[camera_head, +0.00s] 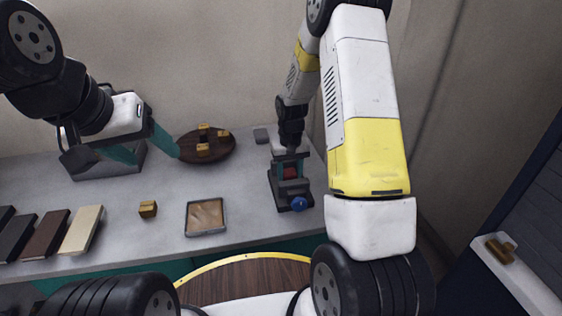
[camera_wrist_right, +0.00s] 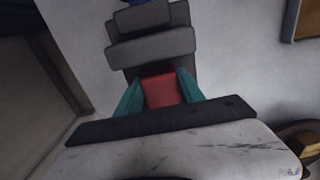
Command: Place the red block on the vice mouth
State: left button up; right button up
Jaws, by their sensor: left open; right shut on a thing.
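The red block (camera_head: 290,173) is between the teal fingers of my right gripper (camera_head: 289,164), which is shut on it. The wrist view also shows the red block (camera_wrist_right: 161,90) between both fingers. The dark grey vice (camera_head: 290,190) with a blue knob (camera_head: 299,204) stands near the table's right edge. The block is at the vice's jaws; in the wrist view the grey vice jaws (camera_wrist_right: 150,48) lie just beyond it. I cannot tell whether the block touches the vice. My left gripper (camera_head: 143,147) is open and empty above the back left of the table.
A round dark wooden board (camera_head: 184,155) with several small brass pieces is at the back. A brass cube (camera_head: 148,209) and a framed tray (camera_head: 190,231) lie in front. Several flat swatches (camera_head: 82,230) lie at left. A grey box (camera_head: 102,170) stands under my left gripper.

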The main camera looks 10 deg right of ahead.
aim_at(290, 174)
jog(key=shift+f, duration=0.1)
jog(key=o, duration=1.4)
notch_tip(290, 174, up, 12)
jog(key=s+r+t+y, duration=0.1)
jog(key=s+r+t, duration=0.2)
jog(key=s+r, duration=0.8)
jog(key=shift+s+a+r+t+y, duration=0.2)
jog(key=shift+s+a+r+t, duration=0.25)
jog(key=shift+s+r, duration=1.25)
jog(key=shift+s+a+r+t+y, duration=0.25)
jog(key=shift+s+r+t, duration=0.45)
jog(key=shift+s, duration=2.05)
jog(key=shift+s+a+r+t+y, duration=0.15)
jog(key=shift+s+a+r+t, duration=0.3)
jog(key=shift+s+r, duration=1.3)
jog(key=shift+s+f, duration=0.45)
jog(key=shift+f, duration=0.05)
